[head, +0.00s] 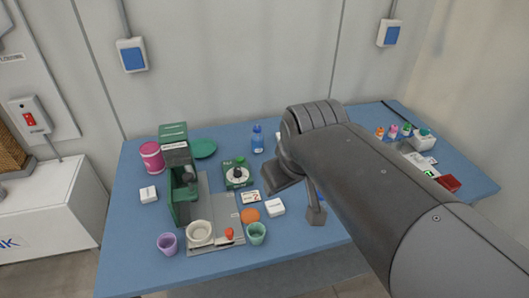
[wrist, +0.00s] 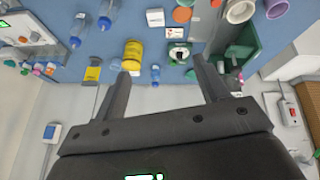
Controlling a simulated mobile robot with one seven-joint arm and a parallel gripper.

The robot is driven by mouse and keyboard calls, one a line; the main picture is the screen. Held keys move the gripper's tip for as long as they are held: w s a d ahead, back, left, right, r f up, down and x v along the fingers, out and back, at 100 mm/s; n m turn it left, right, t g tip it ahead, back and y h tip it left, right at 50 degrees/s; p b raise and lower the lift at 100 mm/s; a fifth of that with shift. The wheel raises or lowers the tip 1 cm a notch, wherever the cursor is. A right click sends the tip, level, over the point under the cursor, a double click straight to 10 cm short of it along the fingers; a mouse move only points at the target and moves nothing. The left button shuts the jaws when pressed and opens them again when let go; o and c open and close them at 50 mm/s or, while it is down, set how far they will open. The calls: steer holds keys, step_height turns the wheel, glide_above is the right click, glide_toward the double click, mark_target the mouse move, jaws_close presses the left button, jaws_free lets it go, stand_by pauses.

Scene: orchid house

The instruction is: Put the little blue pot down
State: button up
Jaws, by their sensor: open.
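My gripper (wrist: 160,68) is open in the wrist view, with its two fingers spread wide and nothing held between them. In the head view the dark arm reaches over the blue table and hides much of its middle. I cannot make out a little blue pot with certainty in either view. Small pots stand at the front of the table: a purple pot (head: 167,243), a cream pot (head: 200,233) and a mint green pot (head: 257,233).
A green machine (head: 175,185) stands by a grey mat (head: 222,205). A blue bottle (head: 257,140) stands at the back; two more blue bottles (wrist: 80,28) and a yellow cylinder (wrist: 132,55) show in the wrist view. Several small bottles (head: 393,131) stand at the right.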

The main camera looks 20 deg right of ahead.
steer(key=s+m, duration=0.1)
steer(key=s+f, duration=0.1)
steer(key=s+a+m, duration=0.1)
steer(key=shift+s+f+m+y, duration=0.3)
steer(key=shift+s+f, duration=0.05)
steer(key=shift+s, duration=0.05)
stand_by(0.9)
